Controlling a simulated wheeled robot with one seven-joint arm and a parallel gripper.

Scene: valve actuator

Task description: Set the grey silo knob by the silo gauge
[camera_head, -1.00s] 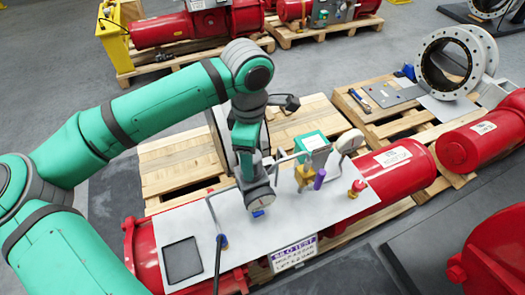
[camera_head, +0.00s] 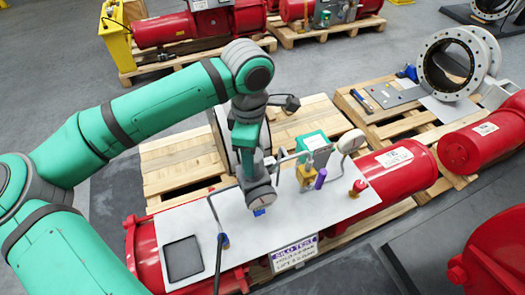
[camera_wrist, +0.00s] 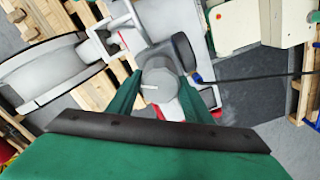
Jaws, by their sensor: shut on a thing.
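The grey silo knob (camera_wrist: 160,82) shows in the wrist view as a round grey cap with a short white pointer line. My gripper (camera_wrist: 160,98) is shut on it, with one green finger on each side. A sign (camera_head: 294,252) reading "SILO TEST" hangs at the panel's front edge.
A yellow fitting (camera_head: 307,172), a purple cylinder (camera_head: 320,178) and a red knob (camera_head: 358,188) stand right of my gripper. A green-topped box (camera_head: 313,142) is behind them. A bent grey pipe (camera_head: 214,215) rises at left. A dark square (camera_head: 183,258) lies on the panel's left.

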